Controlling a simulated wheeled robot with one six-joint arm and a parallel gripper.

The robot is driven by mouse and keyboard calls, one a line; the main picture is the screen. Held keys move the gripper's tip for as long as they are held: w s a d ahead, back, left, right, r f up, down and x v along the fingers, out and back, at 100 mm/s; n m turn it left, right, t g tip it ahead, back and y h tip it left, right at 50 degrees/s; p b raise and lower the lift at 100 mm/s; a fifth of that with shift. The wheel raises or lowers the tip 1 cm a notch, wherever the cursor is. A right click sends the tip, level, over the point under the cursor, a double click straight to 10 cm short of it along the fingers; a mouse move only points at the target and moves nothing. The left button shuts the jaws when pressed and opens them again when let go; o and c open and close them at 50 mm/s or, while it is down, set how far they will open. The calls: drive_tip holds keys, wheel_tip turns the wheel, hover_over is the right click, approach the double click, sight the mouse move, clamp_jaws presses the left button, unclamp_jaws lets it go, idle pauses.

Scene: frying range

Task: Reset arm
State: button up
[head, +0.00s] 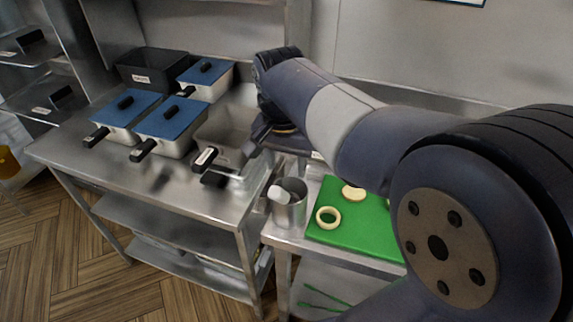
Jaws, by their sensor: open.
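My arm reaches in from the right side of the head view, over the green board, and bends down at its far end. The arm and the gripper's own body partly hide the fingers. I cannot tell whether they touch the black handles (206,157) close by.
Several blue-lidded pans (170,118) and a black bin (150,69) stand on the left counter. A steel cup (289,206) holding a white-ended item stands below the gripper. A green board (345,235) with pale rings (328,217) lies under my arm. The wall is close behind.

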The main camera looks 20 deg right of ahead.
wheel_tip(320, 180, up, 10)
drive_tip(key=s, duration=0.1)
drive_tip(key=shift+a+f, duration=0.25)
drive_tip(key=shift+a, duration=0.1)
drive_tip(key=f, duration=0.6)
drive_tip(key=w+f, duration=0.1)
drive_tip(key=f, duration=0.3)
drive_tip(key=shift+d, duration=0.35)
drive_tip(key=shift+w+f+p, duration=0.1)
drive_tip(key=shift+p, duration=0.2)
drive_tip(key=shift+r+p, duration=0.85)
drive_tip(key=shift+r, duration=0.55)
drive_tip(key=shift+f, duration=0.15)
